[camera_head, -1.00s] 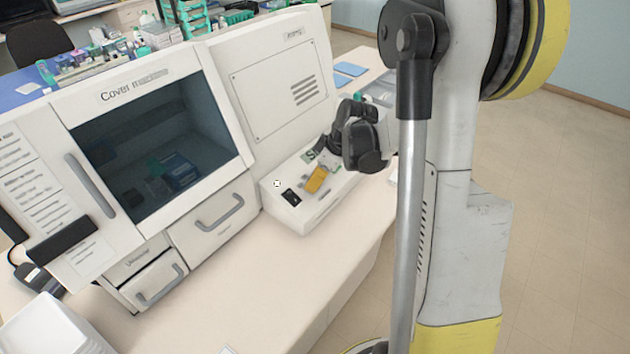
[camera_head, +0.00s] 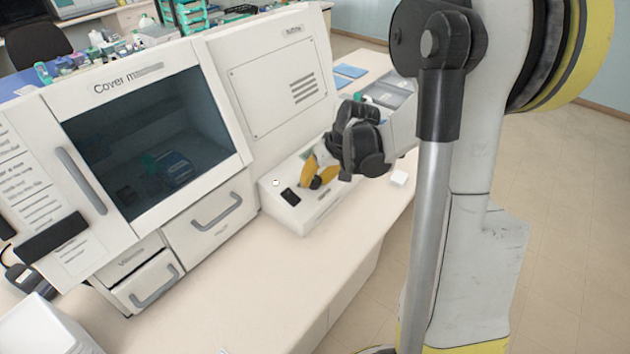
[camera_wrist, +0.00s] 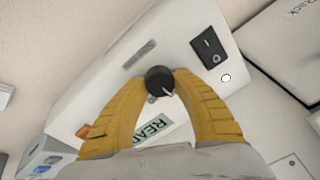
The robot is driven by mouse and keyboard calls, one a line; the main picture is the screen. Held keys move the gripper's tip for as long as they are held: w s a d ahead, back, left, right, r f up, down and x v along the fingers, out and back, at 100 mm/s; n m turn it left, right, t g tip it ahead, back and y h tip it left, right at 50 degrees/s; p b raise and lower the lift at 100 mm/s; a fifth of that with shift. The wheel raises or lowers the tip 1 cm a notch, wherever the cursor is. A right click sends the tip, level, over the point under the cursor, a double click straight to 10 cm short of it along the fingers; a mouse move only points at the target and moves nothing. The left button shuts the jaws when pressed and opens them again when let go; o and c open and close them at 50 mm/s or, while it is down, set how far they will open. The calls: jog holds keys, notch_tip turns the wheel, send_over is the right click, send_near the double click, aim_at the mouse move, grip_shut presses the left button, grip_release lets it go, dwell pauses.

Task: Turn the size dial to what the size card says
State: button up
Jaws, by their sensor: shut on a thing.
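My gripper (camera_wrist: 160,85) has its two yellow fingers closed around the black round size dial (camera_wrist: 158,79) in the wrist view. A light pointer mark shows on the dial, toward its lower right. In the head view my gripper (camera_head: 319,175) reaches the sloped front panel (camera_head: 300,215) of the white machine, with the dark dial (camera_head: 316,183) between the fingertips. I cannot make out a size card or the dial's scale marks.
A black rocker switch (camera_head: 290,197) sits on the panel left of the dial; it also shows in the wrist view (camera_wrist: 209,47). The cover machine with its dark window (camera_head: 150,140) stands at left. The bench front (camera_head: 270,270) is clear.

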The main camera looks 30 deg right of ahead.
jog(key=shift+m, duration=0.5)
jog(key=o, duration=1.2)
jog(key=v, duration=1.2)
